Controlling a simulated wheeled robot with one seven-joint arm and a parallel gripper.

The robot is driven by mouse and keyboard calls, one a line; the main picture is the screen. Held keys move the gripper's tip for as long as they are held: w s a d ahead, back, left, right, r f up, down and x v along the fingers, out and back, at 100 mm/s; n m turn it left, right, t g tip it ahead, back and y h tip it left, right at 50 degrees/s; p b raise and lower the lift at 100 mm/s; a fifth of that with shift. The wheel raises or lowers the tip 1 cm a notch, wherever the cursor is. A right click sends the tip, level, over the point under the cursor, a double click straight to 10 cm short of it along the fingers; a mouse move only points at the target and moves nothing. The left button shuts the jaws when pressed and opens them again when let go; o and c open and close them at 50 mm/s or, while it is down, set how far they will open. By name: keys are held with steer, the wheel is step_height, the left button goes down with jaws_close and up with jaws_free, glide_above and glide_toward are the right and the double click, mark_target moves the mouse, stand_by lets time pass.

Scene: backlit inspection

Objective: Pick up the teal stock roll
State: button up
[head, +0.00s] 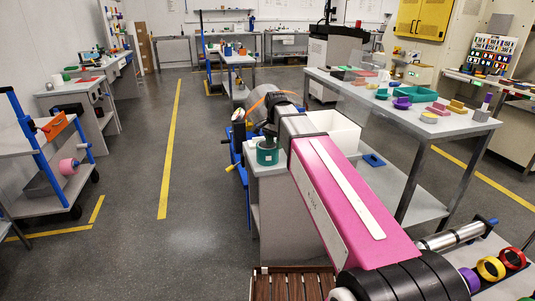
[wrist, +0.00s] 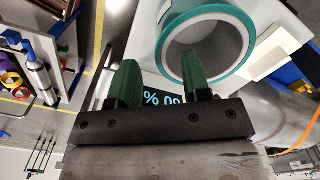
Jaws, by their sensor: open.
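The teal stock roll (head: 266,155) stands on a grey cabinet (head: 282,200) in the head view, close to the end of my arm. In the wrist view the teal roll (wrist: 169,36) is large at the top, with its pale round opening facing the camera. My gripper (wrist: 160,60) shows its two green fingers spread apart. The right finger overlaps the roll's opening and the left finger lies outside its left edge. I cannot tell the depth between the fingers and the roll, or whether they touch.
A white bin (head: 338,132) stands right beside the roll. A dark display (wrist: 163,101) with pale blue characters shows between the fingers. A table (head: 425,125) with coloured parts is on the right, and a blue-framed cart (head: 45,165) on the left. The floor aisle between is clear.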

glide_above(275, 164)
steer(key=w, duration=0.1)
steer(key=shift+w+d+f, duration=0.1)
steer(key=shift+f, duration=2.55)
jaws_close()
